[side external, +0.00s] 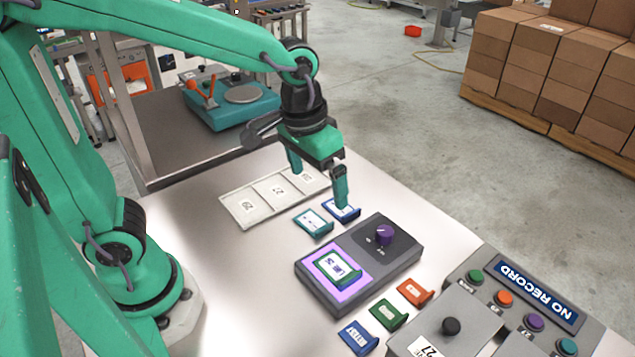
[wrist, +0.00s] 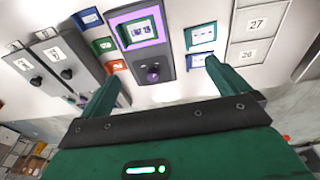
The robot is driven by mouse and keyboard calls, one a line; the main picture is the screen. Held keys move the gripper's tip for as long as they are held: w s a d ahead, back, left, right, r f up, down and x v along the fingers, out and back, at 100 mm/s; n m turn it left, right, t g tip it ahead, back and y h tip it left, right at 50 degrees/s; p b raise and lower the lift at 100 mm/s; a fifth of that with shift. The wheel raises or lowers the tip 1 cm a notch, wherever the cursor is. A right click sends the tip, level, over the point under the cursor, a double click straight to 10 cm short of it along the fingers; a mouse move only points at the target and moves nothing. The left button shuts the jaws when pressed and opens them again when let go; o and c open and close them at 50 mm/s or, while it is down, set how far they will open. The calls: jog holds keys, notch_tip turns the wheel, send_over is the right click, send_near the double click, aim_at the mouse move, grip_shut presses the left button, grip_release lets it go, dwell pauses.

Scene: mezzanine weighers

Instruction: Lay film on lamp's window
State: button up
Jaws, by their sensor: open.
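The lamp (side external: 375,268) is a dark grey box with a purple knob (side external: 384,234) and a lit violet window (side external: 351,290). A green-framed film (side external: 338,268) lies on that window; the film also shows in the wrist view (wrist: 140,30). My gripper (side external: 318,187) is open and empty, pointing down above the table between the numbered tray and the lamp. One finger is close to a blue film (side external: 341,209); I cannot tell whether they touch. A teal film (side external: 313,222) lies beside it. In the wrist view my open fingers (wrist: 162,72) frame the lamp's knob end.
A pale three-part tray (side external: 248,206) lies behind the films. Orange (side external: 415,291), green (side external: 388,315) and blue (side external: 358,338) films lie in front of the lamp. A button panel (side external: 515,300) and a grey box with a black knob (side external: 445,335) stand front right.

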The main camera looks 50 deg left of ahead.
jog(key=s+a+r+t, duration=0.3)
jog(key=s+a+r, duration=0.1)
jog(key=s+a, duration=0.4)
jog(key=shift+s+a+t+y, duration=0.3)
jog(key=shift+a+t, duration=0.1)
jog(key=shift+a, duration=0.3)
